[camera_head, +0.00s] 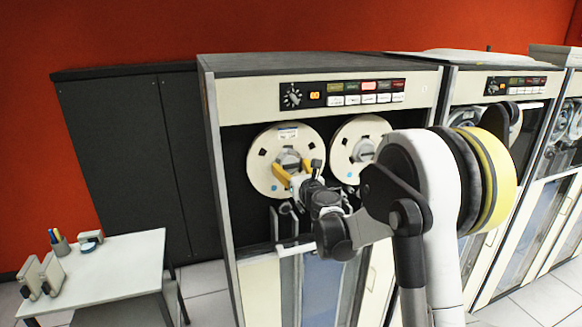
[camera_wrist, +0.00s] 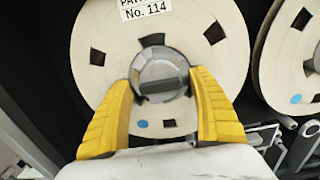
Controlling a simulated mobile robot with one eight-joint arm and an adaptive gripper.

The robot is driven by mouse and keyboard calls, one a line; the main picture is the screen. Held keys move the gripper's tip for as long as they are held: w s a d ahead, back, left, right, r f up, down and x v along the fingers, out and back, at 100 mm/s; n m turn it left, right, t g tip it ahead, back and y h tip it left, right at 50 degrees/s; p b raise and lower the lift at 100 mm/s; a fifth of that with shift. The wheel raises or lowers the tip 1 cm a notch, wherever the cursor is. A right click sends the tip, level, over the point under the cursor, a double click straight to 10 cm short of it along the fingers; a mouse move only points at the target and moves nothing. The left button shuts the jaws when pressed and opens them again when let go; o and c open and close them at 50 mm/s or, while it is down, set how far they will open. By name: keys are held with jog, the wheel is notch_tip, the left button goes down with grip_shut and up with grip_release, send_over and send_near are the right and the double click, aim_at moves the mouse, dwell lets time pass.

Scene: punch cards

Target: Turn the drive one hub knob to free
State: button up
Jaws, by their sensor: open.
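The left tape drive (camera_head: 340,107) has two cream reels. The hub knob (camera_wrist: 162,76) is a round grey metal disc with a dark bar across it, at the centre of the left reel (camera_head: 262,160). In the wrist view the reel (camera_wrist: 100,45) carries a label ending in No. 114. My gripper (camera_head: 293,170) is at this hub. In the wrist view its yellow fingers (camera_wrist: 162,95) stand apart, one on each side of the knob's lower half. I cannot tell whether they touch it. The bar looks close to level.
The right reel (camera_head: 356,148) sits close beside, partly behind my arm. A control panel (camera_head: 342,94) with a dial and lit buttons is above. More drives (camera_head: 505,130) stand to the right. A white table (camera_head: 120,265) and dark cabinet (camera_head: 130,150) are on the left.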

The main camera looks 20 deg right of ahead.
jog(key=c, duration=1.1)
jog(key=shift+n+b, duration=0.3)
jog(key=n+b, duration=0.2)
jog(key=shift+f+n, duration=0.1)
jog(key=shift+n, duration=0.2)
jog(key=n+b, duration=0.3)
jog(key=n, duration=0.2)
jog(key=shift+n, duration=0.3)
jog(key=n+b, duration=0.2)
jog(key=n, duration=0.2)
jog(key=shift+n+b, duration=0.55)
jog(key=shift+n, duration=1.95)
jog(key=shift+r, duration=0.2)
